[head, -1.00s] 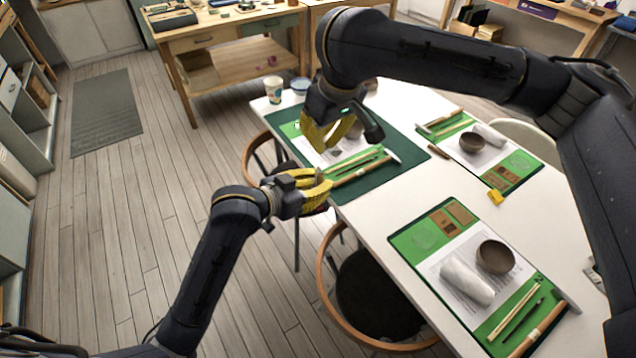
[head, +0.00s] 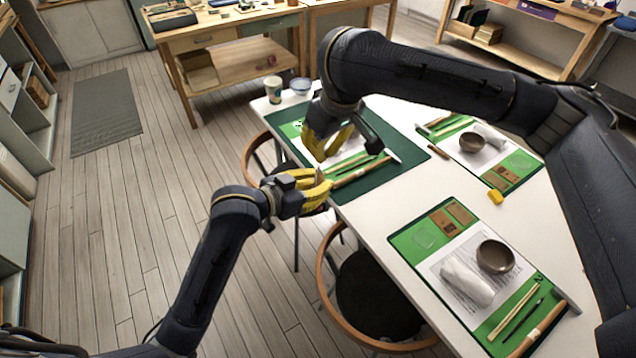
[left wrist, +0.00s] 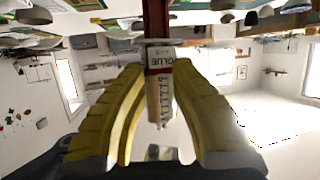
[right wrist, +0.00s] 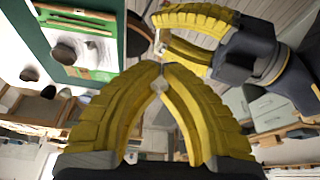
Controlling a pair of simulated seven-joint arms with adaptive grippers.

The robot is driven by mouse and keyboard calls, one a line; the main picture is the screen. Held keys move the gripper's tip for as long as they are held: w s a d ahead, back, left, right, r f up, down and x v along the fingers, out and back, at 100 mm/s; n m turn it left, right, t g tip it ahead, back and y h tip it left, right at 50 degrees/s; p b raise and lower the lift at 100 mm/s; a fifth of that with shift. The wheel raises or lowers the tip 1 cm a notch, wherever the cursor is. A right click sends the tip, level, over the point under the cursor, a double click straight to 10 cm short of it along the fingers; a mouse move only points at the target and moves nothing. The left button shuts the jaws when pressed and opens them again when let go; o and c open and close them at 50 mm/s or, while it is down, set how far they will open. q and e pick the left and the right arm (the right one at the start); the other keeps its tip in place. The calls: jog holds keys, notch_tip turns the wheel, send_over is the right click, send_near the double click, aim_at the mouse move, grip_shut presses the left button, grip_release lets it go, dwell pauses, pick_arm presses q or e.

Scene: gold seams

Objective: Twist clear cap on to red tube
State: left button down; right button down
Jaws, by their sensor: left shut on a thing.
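My left gripper (head: 318,186) is shut on the red tube (left wrist: 159,62), which has a pale label with dark lettering in the left wrist view. The gripper is just off the near left edge of the table. My right gripper (head: 328,150) is above and slightly right of it, pointing down. In the right wrist view its fingertips (right wrist: 160,66) come together around a small pale, see-through piece, which looks like the clear cap (right wrist: 158,86). My left gripper also shows in that view (right wrist: 165,30), apart from the right fingertips. The tube is barely visible in the head view.
The white table (head: 385,215) has a dark green mat (head: 385,178) below my right gripper, with sticks and papers. Green boards with bowls (head: 495,257) and a white roll (head: 466,283) lie to the right. A chair (head: 375,295) stands at the near edge.

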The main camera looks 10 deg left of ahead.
aim_at(321, 168)
jog(key=shift+f, duration=0.7)
jog(key=shift+f, duration=0.15)
dwell(0.7)
jog(key=shift+f, duration=0.8)
jog(key=shift+f+m, duration=0.3)
jog(key=shift+f, duration=0.25)
dwell(0.4)
jog(key=shift+a+r+m+h, duration=0.1)
jog(key=shift+m+h, duration=0.2)
jog(key=shift+m, duration=0.5)
jog(key=shift+m+t+h, duration=0.3)
jog(key=shift+m, duration=0.8)
